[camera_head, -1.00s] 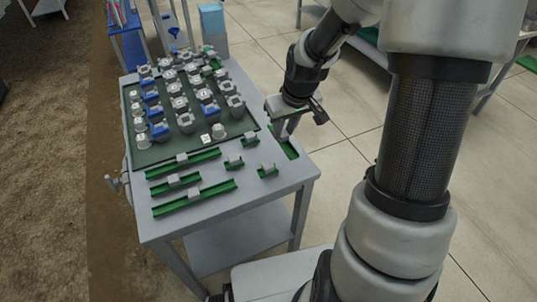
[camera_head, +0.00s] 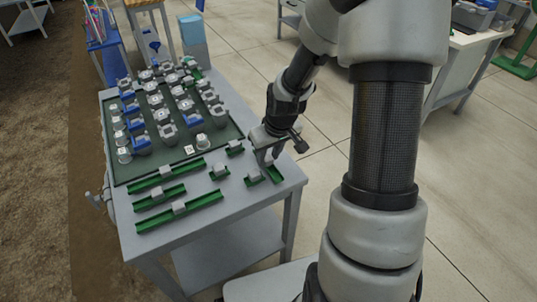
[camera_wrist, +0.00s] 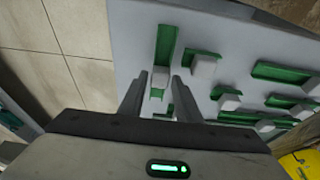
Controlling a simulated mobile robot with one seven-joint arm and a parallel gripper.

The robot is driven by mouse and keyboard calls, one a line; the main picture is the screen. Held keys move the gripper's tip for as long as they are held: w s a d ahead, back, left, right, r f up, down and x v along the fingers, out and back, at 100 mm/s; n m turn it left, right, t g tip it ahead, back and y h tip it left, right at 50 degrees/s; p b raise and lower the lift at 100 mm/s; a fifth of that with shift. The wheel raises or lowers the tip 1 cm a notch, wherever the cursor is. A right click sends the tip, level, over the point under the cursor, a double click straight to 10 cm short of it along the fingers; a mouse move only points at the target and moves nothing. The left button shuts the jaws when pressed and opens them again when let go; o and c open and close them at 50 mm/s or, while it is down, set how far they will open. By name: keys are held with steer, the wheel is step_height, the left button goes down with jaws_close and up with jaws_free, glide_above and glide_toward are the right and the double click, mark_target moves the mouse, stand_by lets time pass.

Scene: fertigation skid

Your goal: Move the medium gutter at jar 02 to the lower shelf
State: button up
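A green gutter (camera_wrist: 166,42) with a pale block (camera_wrist: 159,80) on it lies at the table's right edge. In the wrist view the block shows between my two fingers, with gaps beside it. My gripper (camera_wrist: 160,76) is open and low over this gutter. In the head view my gripper (camera_head: 266,160) hides much of it, and a green end (camera_head: 273,174) shows. The lower shelf (camera_head: 225,250) is a bare grey panel under the tabletop. I cannot read which jar is jar 02.
Three long green gutters (camera_head: 180,211) and several short ones (camera_head: 219,171) lie on the grey tabletop (camera_head: 160,237). Jars (camera_head: 168,131) with grey and blue parts stand on a dark green mat (camera_head: 160,172).

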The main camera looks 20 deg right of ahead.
steer(key=shift+o, duration=0.9)
